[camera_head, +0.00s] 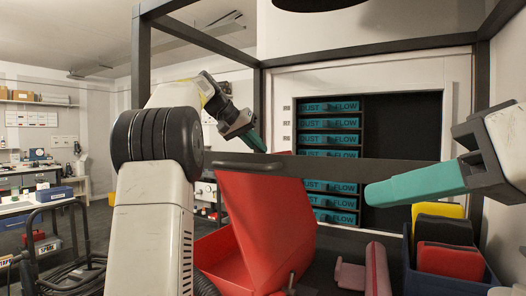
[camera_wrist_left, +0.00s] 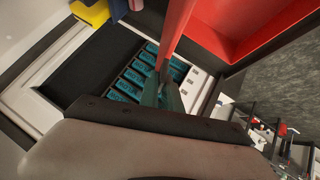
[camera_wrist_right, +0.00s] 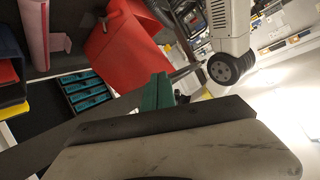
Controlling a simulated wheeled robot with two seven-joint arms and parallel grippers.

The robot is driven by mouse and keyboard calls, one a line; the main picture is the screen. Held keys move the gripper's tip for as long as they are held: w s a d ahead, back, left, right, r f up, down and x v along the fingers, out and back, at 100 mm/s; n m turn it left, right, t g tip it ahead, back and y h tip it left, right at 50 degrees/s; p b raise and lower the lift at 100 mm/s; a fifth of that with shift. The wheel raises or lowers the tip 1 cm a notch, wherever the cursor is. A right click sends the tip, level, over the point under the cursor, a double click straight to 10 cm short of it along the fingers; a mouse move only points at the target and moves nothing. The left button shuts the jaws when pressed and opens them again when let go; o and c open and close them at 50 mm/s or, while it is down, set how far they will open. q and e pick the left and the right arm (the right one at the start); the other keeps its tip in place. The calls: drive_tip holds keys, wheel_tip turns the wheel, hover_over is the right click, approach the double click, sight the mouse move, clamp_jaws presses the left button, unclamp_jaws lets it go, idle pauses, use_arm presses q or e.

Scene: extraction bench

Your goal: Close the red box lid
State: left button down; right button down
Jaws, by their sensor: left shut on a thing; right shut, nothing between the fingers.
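The red box (camera_head: 212,257) stands on the bench, low in the middle of the head view. Its red lid (camera_head: 262,225) is raised and tilted, so the box is open. My left gripper (camera_head: 258,144) is at the lid's upper edge, its teal fingers shut on it. In the left wrist view the fingers (camera_wrist_left: 168,94) meet the edge of the lid (camera_wrist_left: 178,28), and the box's open inside (camera_wrist_left: 255,30) shows. My right gripper (camera_head: 400,188) is shut and empty, to the right of the lid. The lid also shows in the right wrist view (camera_wrist_right: 120,45), beyond the closed fingers (camera_wrist_right: 158,92).
A blue bin (camera_head: 487,272) with yellow, black and red items stands at right. A pink-red roll (camera_head: 377,268) lies between it and the box. A dark frame bar (camera_head: 310,168) crosses behind the lid, before a rack of teal drawers (camera_head: 330,123).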

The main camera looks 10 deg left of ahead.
drive_tip(key=w+d+r+m+t+h, duration=0.1)
drive_tip(key=w+r+m+t+h, duration=0.1)
drive_tip(key=w+r+m, duration=0.45)
drive_tip(key=w+r+m+t+h, duration=0.1)
drive_tip(key=w+r+m+t, duration=0.25)
drive_tip(key=w, duration=0.65)
drive_tip(key=m+g+h, duration=0.1)
drive_tip(key=m, duration=0.5)
approach(260, 152)
drive_tip(key=x, duration=0.5)
drive_tip(key=shift+w+d, duration=0.1)
drive_tip(key=shift+w, duration=0.05)
drive_tip(key=shift+w+a+f, duration=0.15)
drive_tip(key=shift+a, duration=0.2)
